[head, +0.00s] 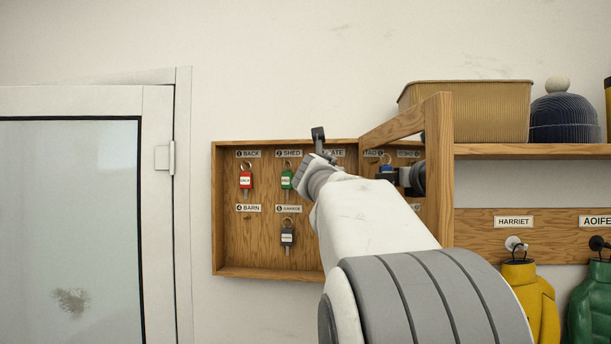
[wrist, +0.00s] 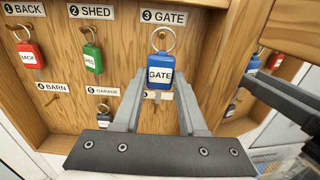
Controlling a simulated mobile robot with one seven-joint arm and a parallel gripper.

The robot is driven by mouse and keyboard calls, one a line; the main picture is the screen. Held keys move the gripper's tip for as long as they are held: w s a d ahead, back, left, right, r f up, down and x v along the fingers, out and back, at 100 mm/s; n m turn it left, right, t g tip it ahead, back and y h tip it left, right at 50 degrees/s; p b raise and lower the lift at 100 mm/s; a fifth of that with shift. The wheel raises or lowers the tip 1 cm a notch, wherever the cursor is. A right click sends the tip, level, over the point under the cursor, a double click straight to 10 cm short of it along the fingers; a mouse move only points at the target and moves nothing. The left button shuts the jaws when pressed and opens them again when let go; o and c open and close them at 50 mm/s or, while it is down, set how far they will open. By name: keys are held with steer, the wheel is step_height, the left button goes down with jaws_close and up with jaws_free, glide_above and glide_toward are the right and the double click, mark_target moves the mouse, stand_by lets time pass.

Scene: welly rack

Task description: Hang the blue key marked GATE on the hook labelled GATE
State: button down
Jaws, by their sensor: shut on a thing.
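The blue key (wrist: 160,72) marked GATE is upright between the fingertips of my gripper (wrist: 159,85) in the wrist view, and my gripper is shut on its tag. Its metal ring (wrist: 163,40) is at the top, just below the label 3 GATE (wrist: 164,17). The hook is hard to make out behind the ring, and I cannot tell whether the ring is around it. In the head view my arm hides the key and fingers; the GATE label (head: 337,153) shows partly above my wrist.
In the wooden key cabinet (head: 232,262), a red key (head: 245,180) hangs under BACK, a green key (head: 286,180) under SHED and a dark key (head: 287,236) under GARAGE. The BARN hook (wrist: 54,101) is empty.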

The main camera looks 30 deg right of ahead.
steer(key=shift+f+p+x, duration=0.2)
steer(key=shift+p+x, duration=0.1)
steer(key=shift+x, duration=0.7)
steer(key=shift+f+p+x, duration=0.2)
steer(key=shift+p+x, duration=0.15)
steer(key=shift+x, duration=0.6)
steer(key=shift+f+p+x, duration=0.2)
steer(key=shift+p+x, duration=0.1)
steer(key=shift+x, duration=0.7)
steer(key=shift+c, duration=1.9)
jaws_free()
